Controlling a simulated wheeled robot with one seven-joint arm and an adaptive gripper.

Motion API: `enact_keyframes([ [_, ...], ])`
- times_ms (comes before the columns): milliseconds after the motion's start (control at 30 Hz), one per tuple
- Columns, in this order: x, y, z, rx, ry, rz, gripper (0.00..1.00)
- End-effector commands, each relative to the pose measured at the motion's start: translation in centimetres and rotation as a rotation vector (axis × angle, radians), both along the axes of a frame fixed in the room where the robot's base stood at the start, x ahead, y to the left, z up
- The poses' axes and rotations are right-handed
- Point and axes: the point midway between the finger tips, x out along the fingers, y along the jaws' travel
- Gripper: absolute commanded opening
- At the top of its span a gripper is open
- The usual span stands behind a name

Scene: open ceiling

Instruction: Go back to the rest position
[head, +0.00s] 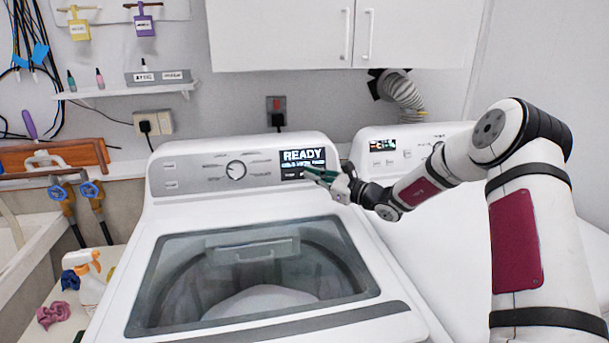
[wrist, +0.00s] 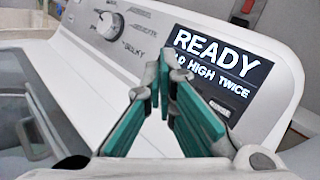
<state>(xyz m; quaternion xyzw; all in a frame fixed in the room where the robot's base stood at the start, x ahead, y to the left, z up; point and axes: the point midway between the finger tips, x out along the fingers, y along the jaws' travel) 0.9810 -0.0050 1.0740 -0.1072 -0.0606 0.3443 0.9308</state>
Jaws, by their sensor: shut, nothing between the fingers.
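My gripper (head: 309,172) is at the right part of the washing machine's control panel in the head view, in front of the lower edge of the lit display. In the wrist view its green-padded fingers (wrist: 165,75) come together at the tips, shut with nothing between them. The display (wrist: 222,62) reads "READY" with a smaller line below, partly covered by a finger. The panel's dial (head: 236,170) is left of my gripper. I cannot tell whether the fingertips touch the panel.
The washer's clear lid (head: 200,262) is down below the panel. A second white machine (head: 425,145) stands to the right, beneath my arm. White cabinets (head: 280,35) hang above. A spray bottle (head: 90,285) and cloths stand at the left by a sink.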

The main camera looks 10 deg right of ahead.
Motion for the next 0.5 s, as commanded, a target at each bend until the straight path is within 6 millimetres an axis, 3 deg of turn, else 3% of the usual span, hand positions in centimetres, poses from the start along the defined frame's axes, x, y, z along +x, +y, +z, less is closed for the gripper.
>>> enact_keyframes([
  [167, -0.5, 0.9, 0.7, -0.029, -0.011, 0.026, 0.0],
  [267, -2.1, 3.1, 2.1, -0.114, -0.035, 0.097, 0.0],
  [500, -10.4, 10.2, 5.8, -0.474, -0.137, 0.382, 0.0],
])
